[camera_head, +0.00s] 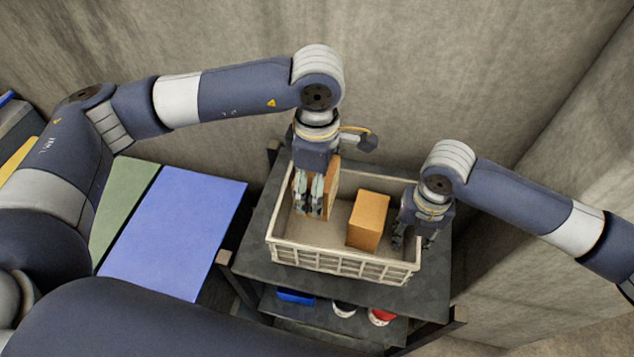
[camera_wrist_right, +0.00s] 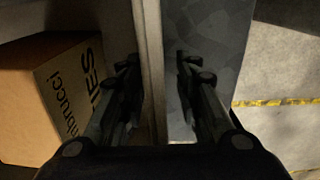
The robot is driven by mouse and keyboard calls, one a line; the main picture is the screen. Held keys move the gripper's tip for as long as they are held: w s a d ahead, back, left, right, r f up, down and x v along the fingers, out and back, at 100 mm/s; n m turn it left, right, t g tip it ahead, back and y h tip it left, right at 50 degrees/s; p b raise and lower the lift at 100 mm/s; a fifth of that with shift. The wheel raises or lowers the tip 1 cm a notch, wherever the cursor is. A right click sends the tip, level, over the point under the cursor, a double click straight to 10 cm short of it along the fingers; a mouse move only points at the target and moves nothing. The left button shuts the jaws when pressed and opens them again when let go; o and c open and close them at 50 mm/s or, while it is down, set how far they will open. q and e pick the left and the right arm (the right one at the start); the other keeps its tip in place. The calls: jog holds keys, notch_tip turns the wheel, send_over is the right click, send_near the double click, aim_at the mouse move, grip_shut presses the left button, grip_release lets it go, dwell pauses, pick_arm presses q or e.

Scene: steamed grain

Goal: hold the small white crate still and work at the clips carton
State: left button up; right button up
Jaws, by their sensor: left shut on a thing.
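The small white crate (camera_head: 341,262) stands on the dark top of a shelf cart. Two brown cartons are inside: one at the left (camera_head: 333,187) and one upright nearer the right (camera_head: 368,220). No lettering is readable in the head view, so I cannot tell which is the clips carton. My left gripper (camera_head: 312,210) points down inside the crate, shut on the left carton and partly hiding it. My right gripper (camera_head: 412,242) is at the crate's right wall. In the right wrist view its open fingers (camera_wrist_right: 160,85) straddle the wall (camera_wrist_right: 149,45); a lettered carton (camera_wrist_right: 50,105) is inside.
The cart top (camera_head: 432,285) has a bare strip around the crate. Its lower shelf holds a blue item (camera_head: 296,296) and red and white round items (camera_head: 381,316). A blue panel (camera_head: 183,230) and a green panel lie to the left. Walls stand close behind and to the right.

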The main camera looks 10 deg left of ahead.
notch_tip(320, 180, up, 12)
dwell(0.6)
